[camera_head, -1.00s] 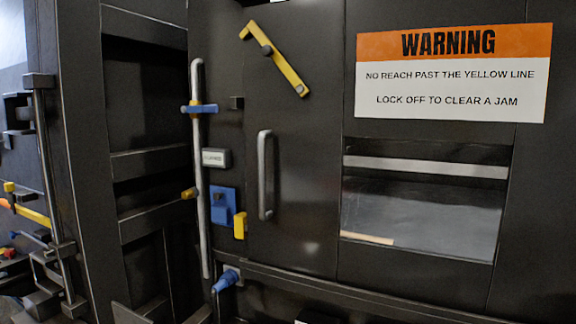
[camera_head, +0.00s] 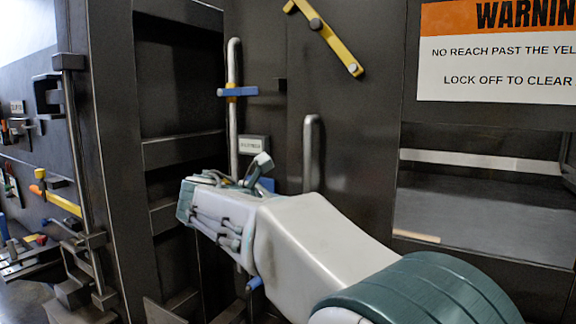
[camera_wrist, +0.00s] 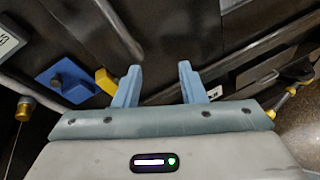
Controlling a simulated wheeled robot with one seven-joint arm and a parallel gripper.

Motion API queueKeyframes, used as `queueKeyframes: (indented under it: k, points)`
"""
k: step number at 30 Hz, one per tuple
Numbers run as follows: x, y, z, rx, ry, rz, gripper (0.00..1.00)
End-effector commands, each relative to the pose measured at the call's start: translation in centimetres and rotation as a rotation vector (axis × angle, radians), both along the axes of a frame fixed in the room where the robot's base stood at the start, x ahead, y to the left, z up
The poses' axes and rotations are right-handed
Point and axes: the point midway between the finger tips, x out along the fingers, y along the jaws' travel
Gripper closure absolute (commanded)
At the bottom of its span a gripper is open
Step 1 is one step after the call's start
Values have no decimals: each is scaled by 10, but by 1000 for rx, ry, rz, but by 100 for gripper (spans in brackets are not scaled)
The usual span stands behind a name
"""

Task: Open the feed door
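The feed door (camera_head: 350,120) looks to be the dark panel with a vertical silver bar handle (camera_head: 312,140); it looks shut. A yellow bar (camera_head: 328,38) lies slanted across its top. My arm reaches in from the lower right and hides the handle's lower end. My gripper (camera_wrist: 161,84) is open in the wrist view, with two blue-grey fingers apart and nothing between them. A silver bar (camera_wrist: 118,28), probably the handle, runs diagonally just beyond the fingertips. A yellow block (camera_wrist: 106,81) and a blue plate (camera_wrist: 66,80) lie left of the fingers.
A tall silver rod (camera_head: 233,110) with a blue lever (camera_head: 238,92) stands left of the door. A warning sign (camera_head: 500,50) hangs above an opening at the right. A dark frame (camera_head: 110,150) and a wall with hung tools stand at the left.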

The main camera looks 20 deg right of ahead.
Motion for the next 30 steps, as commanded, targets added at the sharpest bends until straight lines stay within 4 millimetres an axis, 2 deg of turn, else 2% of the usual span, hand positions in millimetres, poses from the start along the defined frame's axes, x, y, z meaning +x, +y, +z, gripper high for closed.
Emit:
queueKeyframes:
  k: [1, 3, 6, 12, 17, 24, 30]
  points:
    - [15, 6, 15, -100, 31, 23, 63]
    - [28, 13, 35, -221, 71, 40, 63]
    - [40, 21, 56, -343, 110, 47, 63]
    - [50, 21, 71, -427, 138, 44, 63]
    - [59, -1, 73, -428, 139, 42, 63]
    - [83, -47, 73, -427, 138, 43, 63]
    - [100, -78, 72, -426, 138, 46, 63]
